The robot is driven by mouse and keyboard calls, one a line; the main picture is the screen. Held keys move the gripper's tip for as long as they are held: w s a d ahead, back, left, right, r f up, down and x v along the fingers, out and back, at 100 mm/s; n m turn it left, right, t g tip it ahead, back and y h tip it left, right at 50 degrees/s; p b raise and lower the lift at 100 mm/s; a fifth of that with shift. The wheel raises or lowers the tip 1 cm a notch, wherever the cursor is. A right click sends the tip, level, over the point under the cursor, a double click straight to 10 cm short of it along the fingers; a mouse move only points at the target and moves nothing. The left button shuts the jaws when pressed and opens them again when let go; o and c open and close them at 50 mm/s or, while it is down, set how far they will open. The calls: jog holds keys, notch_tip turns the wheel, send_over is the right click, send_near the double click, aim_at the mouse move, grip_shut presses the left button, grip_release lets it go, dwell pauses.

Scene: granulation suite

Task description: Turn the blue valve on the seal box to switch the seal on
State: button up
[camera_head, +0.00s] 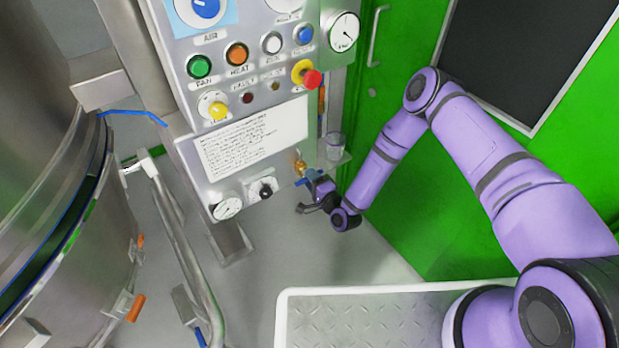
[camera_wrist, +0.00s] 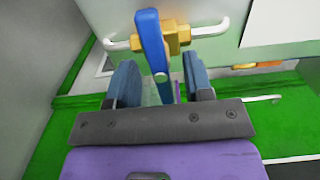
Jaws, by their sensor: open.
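The blue valve handle (camera_wrist: 152,45) stands on a brass valve body (camera_wrist: 177,38) in the wrist view. It lies between my two open fingers, toward their far ends, with a gap on each side. My gripper (camera_wrist: 160,80) is open and holds nothing. In the head view the brass valve (camera_head: 300,167) is at the lower right edge of the grey control box, with its blue handle (camera_head: 303,181) partly hidden by my gripper (camera_head: 312,193). Whether a finger touches the handle cannot be told.
The control panel (camera_head: 255,90) carries several buttons, a red stop knob (camera_head: 312,79) and gauges above the valve. A clear cup (camera_head: 334,145) sits on a small shelf right of the box. A green door (camera_head: 400,235) is behind my arm. A large steel vessel (camera_head: 50,200) stands left.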

jog(key=shift+w+a, duration=0.3)
jog(key=shift+w, duration=0.2)
grip_shut()
